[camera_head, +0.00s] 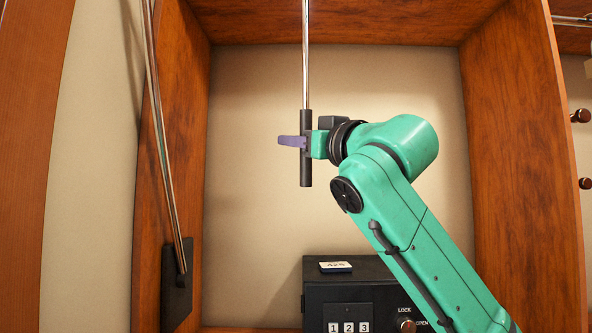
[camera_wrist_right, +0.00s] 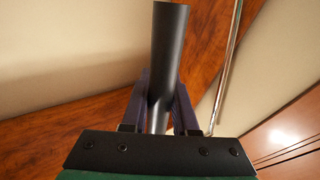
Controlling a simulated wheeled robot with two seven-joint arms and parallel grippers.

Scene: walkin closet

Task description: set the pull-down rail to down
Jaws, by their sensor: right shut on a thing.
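A black cylindrical handle (camera_head: 306,176) hangs upright at the lower end of a thin chrome pull rod (camera_head: 306,60), which runs up out of the top of the head view. My right gripper (camera_head: 296,142) is shut around the handle's middle from the right. The right wrist view shows the dark handle (camera_wrist_right: 168,50) between the two purple fingers (camera_wrist_right: 162,102). A long chrome side arm (camera_head: 164,130) rises from a black bracket (camera_head: 178,284) on the left panel. The pull-down rail's crossbar is not visible. My left gripper is not in view.
A black safe (camera_head: 345,278) with number dials and a knob stands below the handle, with a small tag (camera_head: 336,266) on top. Wooden side panels bound the compartment left and right (camera_head: 515,150). The space left of the handle is clear.

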